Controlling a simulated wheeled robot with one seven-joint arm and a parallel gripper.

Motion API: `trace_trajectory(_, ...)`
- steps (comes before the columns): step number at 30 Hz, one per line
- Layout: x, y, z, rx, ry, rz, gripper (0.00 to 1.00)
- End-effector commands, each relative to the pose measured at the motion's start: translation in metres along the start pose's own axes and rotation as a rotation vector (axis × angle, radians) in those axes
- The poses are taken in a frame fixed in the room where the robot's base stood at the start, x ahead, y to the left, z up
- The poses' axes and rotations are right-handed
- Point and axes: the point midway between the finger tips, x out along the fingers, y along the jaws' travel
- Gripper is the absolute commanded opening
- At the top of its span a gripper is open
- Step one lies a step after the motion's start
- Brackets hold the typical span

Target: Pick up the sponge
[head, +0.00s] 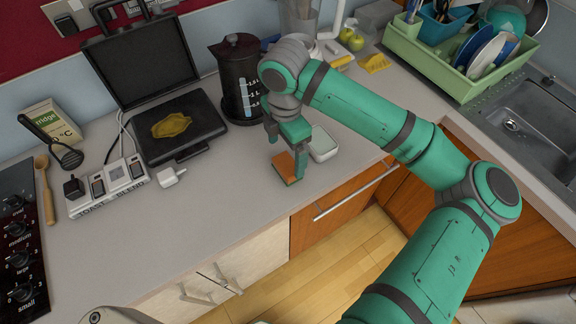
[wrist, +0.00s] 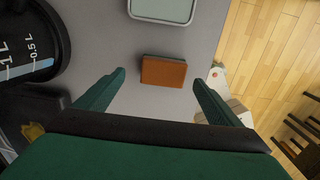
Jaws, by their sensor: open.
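The sponge (head: 284,169) is a small orange-brown block with a green side, near the counter's front edge. In the wrist view the sponge (wrist: 163,72) lies ahead of and between my fingertips, with its orange face toward the camera. My gripper (head: 286,158) points down at the sponge in the head view. In the wrist view my gripper (wrist: 158,84) is open, with one finger on each side of the sponge's line. No contact with the sponge shows in the wrist view. In the head view a finger hides part of the sponge.
A pale dish (head: 322,145) sits close to the sponge, right of my gripper. The dark kettle (head: 236,80) stands behind it to the left. An open black grill (head: 178,150) and a power strip (head: 110,190) lie left. The counter left of the sponge is clear.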

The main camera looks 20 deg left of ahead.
Motion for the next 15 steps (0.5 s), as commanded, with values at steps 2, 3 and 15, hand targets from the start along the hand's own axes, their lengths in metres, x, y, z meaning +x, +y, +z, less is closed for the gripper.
trace_trajectory(2,0.004,-0.001,0.000,0.000,0.000,0.000,0.88)
trace_trajectory(3,0.007,-0.001,0.000,0.000,0.000,-0.001,0.88)
trace_trajectory(15,0.052,-0.008,0.003,0.007,0.000,0.000,0.88)
